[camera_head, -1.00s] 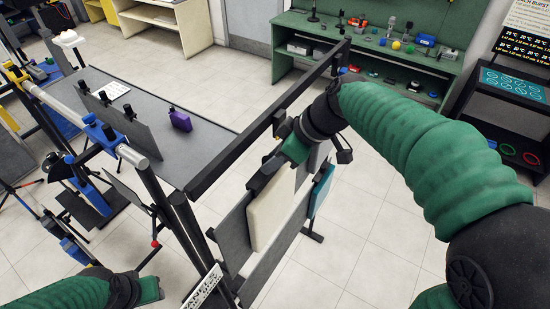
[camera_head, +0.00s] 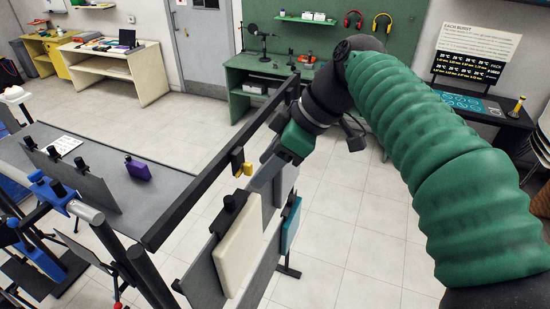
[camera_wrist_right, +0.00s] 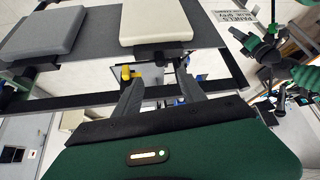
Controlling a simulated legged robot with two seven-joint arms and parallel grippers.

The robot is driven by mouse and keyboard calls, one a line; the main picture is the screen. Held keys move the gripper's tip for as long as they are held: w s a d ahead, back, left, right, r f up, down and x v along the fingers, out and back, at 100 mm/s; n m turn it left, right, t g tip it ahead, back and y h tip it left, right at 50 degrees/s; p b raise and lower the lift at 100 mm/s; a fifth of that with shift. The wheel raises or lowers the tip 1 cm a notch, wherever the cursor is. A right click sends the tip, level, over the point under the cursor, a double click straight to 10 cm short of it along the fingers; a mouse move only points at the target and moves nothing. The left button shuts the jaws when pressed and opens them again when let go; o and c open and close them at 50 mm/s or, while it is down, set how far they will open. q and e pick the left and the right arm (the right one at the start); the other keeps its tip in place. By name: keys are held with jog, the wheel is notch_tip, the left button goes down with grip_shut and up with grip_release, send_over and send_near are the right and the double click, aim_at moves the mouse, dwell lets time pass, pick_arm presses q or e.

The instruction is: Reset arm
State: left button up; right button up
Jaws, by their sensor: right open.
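My right gripper (camera_head: 264,175) reaches down from the right to the black frame's far side. Its fingers are apart and empty, and the gap also shows in the right wrist view (camera_wrist_right: 160,88). A cream panel (camera_head: 238,248) hangs upright on the frame (camera_head: 215,175), just below and nearer than the gripper; it shows in the right wrist view (camera_wrist_right: 156,20). A teal panel (camera_head: 291,226) hangs to its right. A small yellow part (camera_head: 239,160) is on the frame beside the gripper. My left gripper is not seen in the head view.
A green workbench (camera_head: 250,75) and a cream shelf unit (camera_head: 110,70) stand behind. The tiled floor (camera_head: 345,230) right of the frame is mostly clear.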

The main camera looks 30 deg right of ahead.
notch_tip(320, 180, down, 22)
jog(key=m+g+h+b, duration=0.1)
jog(key=m+h+b, duration=0.25)
jog(key=m, duration=0.25)
jog(key=s+f+m+b, duration=0.2)
jog(key=s+f, duration=0.2)
jog(key=f, duration=0.5)
jog(key=s+a+f+m+h+b, duration=0.1)
jog(key=s+f+b, duration=0.1)
jog(key=s+f, duration=0.3)
notch_tip(320, 180, down, 5)
jog(key=shift+a+r+m+g, duration=0.1)
jog(key=shift+a+m+g, duration=0.15)
jog(key=shift+m+g, duration=0.15)
